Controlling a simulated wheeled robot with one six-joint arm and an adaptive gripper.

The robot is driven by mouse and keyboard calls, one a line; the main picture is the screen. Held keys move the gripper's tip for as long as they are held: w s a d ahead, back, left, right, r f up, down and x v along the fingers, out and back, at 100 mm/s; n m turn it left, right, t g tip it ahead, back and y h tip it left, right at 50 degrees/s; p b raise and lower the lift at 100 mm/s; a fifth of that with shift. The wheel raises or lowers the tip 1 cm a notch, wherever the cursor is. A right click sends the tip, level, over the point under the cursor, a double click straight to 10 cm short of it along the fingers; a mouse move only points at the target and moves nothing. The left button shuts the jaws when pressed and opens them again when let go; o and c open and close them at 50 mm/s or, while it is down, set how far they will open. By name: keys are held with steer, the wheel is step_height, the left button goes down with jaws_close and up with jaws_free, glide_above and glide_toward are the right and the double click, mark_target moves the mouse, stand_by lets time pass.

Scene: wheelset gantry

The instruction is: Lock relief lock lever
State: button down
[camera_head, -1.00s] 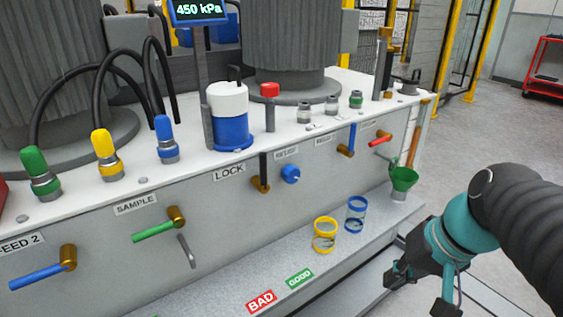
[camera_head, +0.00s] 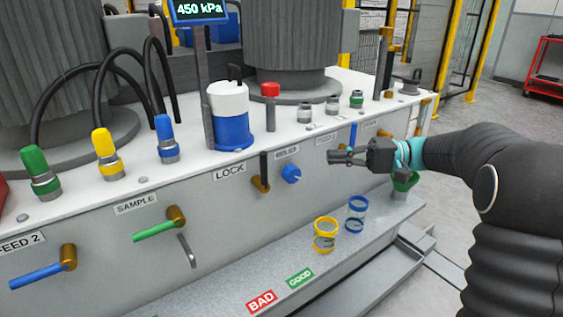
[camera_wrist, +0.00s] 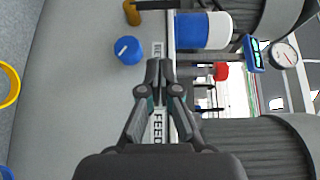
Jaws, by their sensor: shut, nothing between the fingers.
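The black lock lever (camera_head: 264,167) stands upright from its brass body (camera_head: 260,185) on the front panel, to the right of the LOCK label (camera_head: 230,170). The blue relief knob (camera_head: 291,173) sits just right of the lever, and it also shows in the wrist view (camera_wrist: 128,50). A brass fitting (camera_wrist: 131,12) shows at the top of the wrist view, beyond the knob. My gripper (camera_head: 338,157) is shut and empty in front of the panel, to the right of the blue knob and apart from the lever. Its closed fingertips (camera_wrist: 160,72) point toward the top of the wrist view.
A blue-handled valve (camera_head: 353,135) stands partly behind my gripper. A blue and white canister (camera_head: 230,118) and a red-topped post (camera_head: 270,108) stand on the deck above. Yellow and blue rings (camera_head: 325,234) sit on the lower ledge.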

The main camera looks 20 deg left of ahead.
steer(key=shift+w, duration=0.35)
steer(key=shift+a, duration=0.1)
steer(key=s+x, duration=0.3)
steer(key=x, duration=0.9)
steer(key=shift+r+p, duration=0.25)
steer(key=shift+p, duration=0.05)
